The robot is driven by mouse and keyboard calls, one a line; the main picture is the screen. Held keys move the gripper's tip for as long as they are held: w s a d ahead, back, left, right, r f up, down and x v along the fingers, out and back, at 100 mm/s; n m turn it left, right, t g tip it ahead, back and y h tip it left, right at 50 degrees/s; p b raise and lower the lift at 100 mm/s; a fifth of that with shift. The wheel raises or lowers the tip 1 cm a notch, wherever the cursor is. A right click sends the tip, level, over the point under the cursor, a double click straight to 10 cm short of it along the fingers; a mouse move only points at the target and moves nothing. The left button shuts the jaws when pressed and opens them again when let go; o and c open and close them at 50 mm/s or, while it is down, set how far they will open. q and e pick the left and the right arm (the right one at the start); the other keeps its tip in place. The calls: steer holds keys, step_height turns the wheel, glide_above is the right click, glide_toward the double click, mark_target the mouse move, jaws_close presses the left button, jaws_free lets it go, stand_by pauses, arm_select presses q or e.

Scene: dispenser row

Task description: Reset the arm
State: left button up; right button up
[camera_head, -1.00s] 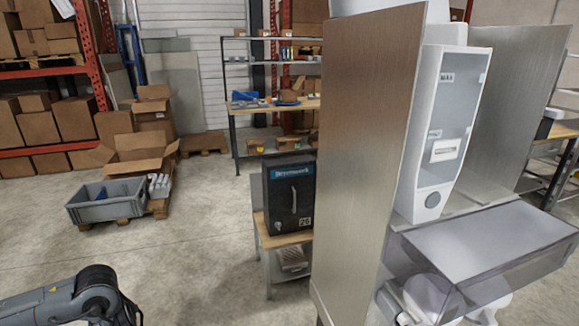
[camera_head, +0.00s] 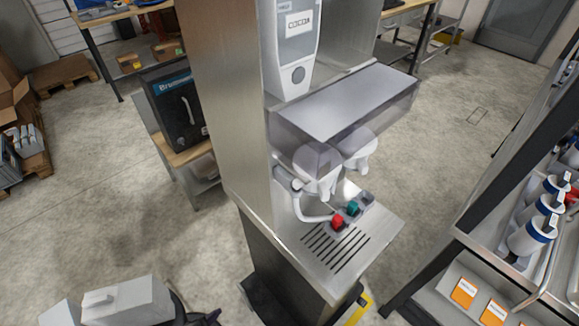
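Pale grey blocky parts at the lower left edge seem to be the end of my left arm, with my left gripper (camera_head: 112,301) there. Its fingers cannot be made out, so I cannot tell whether it is open or shut. It is over the floor, left of the dispenser and apart from it. No held object can be seen. My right arm and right gripper are out of view.
A metal dispenser stand (camera_head: 222,110) fills the middle, with a slotted drip tray (camera_head: 335,247) and red (camera_head: 338,222) and teal (camera_head: 353,207) knobs. A black box (camera_head: 180,108) stands on a small table behind. A bottle rack (camera_head: 455,275) is at right.

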arm_select(q)
steer(key=s+a+f+n+g+y, duration=0.2)
steer(key=s+a+n+g, duration=0.3)
steer(key=n, duration=0.6)
steer(key=w+r+p+v, duration=0.1)
steer(key=w+p+v, duration=0.2)
steer(key=p+v, duration=0.95)
steer(key=w+p+v, duration=0.3)
steer(key=p+v, duration=0.9)
steer(key=p, duration=0.1)
steer(key=w+r+p+v, duration=0.1)
steer(key=w+p+v, duration=0.2)
steer(key=p+v, duration=0.9)
step_height(320, 180, down, 57)
steer(key=s+b, duration=0.1)
steer(key=b, duration=5.5)
steer(key=shift+d+t+b, duration=0.4)
steer(key=shift+d, duration=0.05)
steer(key=shift+r, duration=0.2)
